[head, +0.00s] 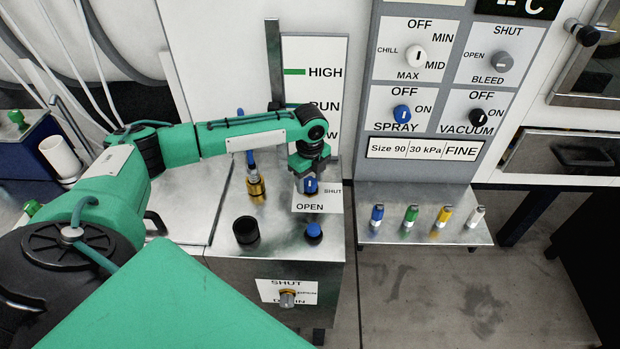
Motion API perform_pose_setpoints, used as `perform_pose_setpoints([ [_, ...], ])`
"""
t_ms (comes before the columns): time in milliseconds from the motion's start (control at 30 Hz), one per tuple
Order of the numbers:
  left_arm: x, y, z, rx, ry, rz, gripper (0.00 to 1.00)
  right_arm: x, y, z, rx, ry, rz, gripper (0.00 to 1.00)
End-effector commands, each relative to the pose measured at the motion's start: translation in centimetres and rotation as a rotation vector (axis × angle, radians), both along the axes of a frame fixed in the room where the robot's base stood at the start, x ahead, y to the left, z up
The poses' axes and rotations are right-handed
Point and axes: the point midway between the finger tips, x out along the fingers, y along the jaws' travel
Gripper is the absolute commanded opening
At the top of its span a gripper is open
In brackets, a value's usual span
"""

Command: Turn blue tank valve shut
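The blue tank valve (311,187) is a small blue knob with a white mark. It sits on top of the steel cabinet, on a white label (318,202) reading OPEN below it and SHUT to its right. The white mark runs roughly up and down in the picture, towards OPEN. My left gripper (310,180) reaches over from the left and points down at the knob, covering its top and back. The fingers are at the knob, but whether they are closed on it cannot be made out. My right gripper is out of view.
Beside the valve stand a brass fitting with a blue hose (256,187), a black cup (246,231) and a blue-capped port (314,233). A drain knob (287,298) is on the cabinet front. A shelf (385,203) with several coloured pieces and a control panel (437,100) are at right.

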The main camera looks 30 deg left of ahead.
Motion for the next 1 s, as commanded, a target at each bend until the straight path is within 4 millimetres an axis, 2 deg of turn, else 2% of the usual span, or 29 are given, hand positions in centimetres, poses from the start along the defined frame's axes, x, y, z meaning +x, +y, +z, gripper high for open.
perform_pose_setpoints([
  [33,0.0,0.0,0.0,0.000,0.000,0.000,0.44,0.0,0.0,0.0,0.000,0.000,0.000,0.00],
  [167,0.0,0.0,0.0,0.000,0.000,0.000,0.18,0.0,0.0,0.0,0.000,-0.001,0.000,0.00],
  [200,0.0,0.0,0.0,0.000,0.000,0.000,0.15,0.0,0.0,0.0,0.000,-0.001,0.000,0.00],
  [367,0.0,0.0,0.1,0.000,0.000,0.005,0.15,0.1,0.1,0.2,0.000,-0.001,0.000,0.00],
  [567,0.0,0.0,0.4,0.000,0.000,0.055,0.15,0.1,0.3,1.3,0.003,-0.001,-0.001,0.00],
  [1000,0.0,-0.1,0.7,-0.001,0.003,0.394,0.15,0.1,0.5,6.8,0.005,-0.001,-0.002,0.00],
])
